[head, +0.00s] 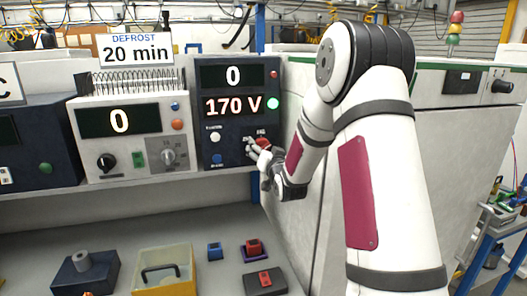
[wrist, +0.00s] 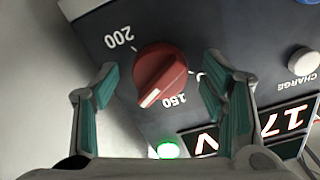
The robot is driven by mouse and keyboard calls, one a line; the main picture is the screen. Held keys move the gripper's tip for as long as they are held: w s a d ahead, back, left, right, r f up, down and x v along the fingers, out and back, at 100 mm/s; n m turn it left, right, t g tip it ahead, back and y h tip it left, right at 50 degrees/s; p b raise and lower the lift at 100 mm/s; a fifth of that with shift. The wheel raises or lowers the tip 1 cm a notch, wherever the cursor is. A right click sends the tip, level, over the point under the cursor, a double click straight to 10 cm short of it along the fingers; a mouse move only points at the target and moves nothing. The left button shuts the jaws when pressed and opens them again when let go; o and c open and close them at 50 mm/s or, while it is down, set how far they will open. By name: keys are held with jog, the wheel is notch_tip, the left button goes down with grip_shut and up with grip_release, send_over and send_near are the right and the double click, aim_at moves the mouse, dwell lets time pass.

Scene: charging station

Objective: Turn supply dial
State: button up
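The supply dial (wrist: 160,75) is a round red knob with a white pointer line, on the dark front panel of the supply (head: 232,178). In the wrist view, where the lettering is upside down, the line points to the lower left, between the 150 and 200 marks. The dial also shows in the head view (head: 263,142), partly hidden by my gripper. My gripper (wrist: 160,63) is open, with one green-padded finger on each side of the dial and visible gaps between. In the head view my gripper (head: 253,148) is close to the panel. The supply's displays read 0 and 170 V.
A green lamp (head: 272,103) is lit on the supply. A white CHARGE button (wrist: 303,60) and a blue button (head: 217,159) are on the same panel. A white unit (head: 133,168) stands to the left. A yellow bin (head: 165,290) and small blocks lie below.

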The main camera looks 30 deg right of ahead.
jog(key=v, duration=1.2)
